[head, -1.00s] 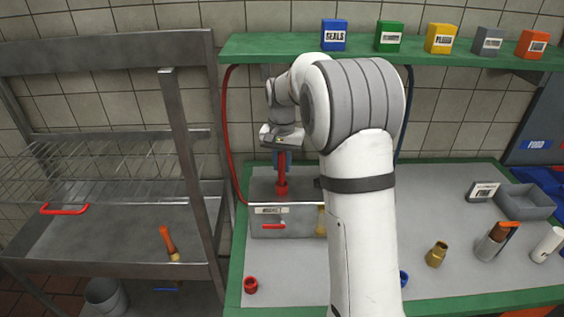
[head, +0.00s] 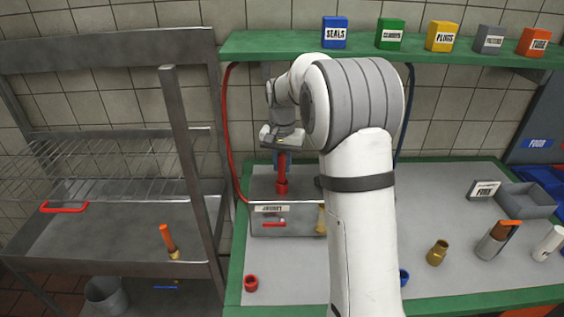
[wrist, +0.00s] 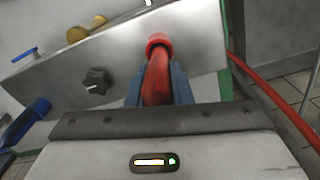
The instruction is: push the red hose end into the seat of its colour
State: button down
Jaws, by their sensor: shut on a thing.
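The red hose end (head: 282,171) stands upright over a steel box (head: 305,227) on the bench. Its lower end meets the red seat (head: 281,188) on the box top; I cannot tell how deep it sits. My gripper (head: 283,158) is shut on the red hose end from above. In the wrist view the red hose end (wrist: 157,82) lies between the blue fingers of my gripper (wrist: 158,90) and runs into the red seat (wrist: 159,40). Part of the box is hidden behind my arm in the head view.
The red hose (head: 227,130) hangs left of the box and also crosses the right of the wrist view (wrist: 275,100). A loose red ring (head: 251,284) and brass fitting (head: 437,253) lie on the bench. A green shelf (head: 280,47) runs above.

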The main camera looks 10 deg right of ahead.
aim_at(282, 155)
jog(key=shift+f+b, duration=1)
jog(key=shift+f, duration=0.6)
jog(key=c, duration=1.2)
grip_release()
jog(key=shift+r+b, duration=0.5)
jog(key=shift+r, duration=3.4)
jog(key=shift+s+r, duration=0.2)
jog(key=shift+s, duration=0.1)
jog(key=s+r+n+t, duration=0.2)
jog(key=s+r+n, duration=0.1)
jog(key=s, duration=1.2)
jog(key=s+f+n, duration=0.1)
jog(key=s+f, duration=0.2)
jog(key=s, duration=0.5)
jog(key=s+f+n+t, duration=0.1)
jog(key=s+f, duration=0.1)
jog(key=s, duration=0.6)
jog(key=shift+a+f, duration=0.4)
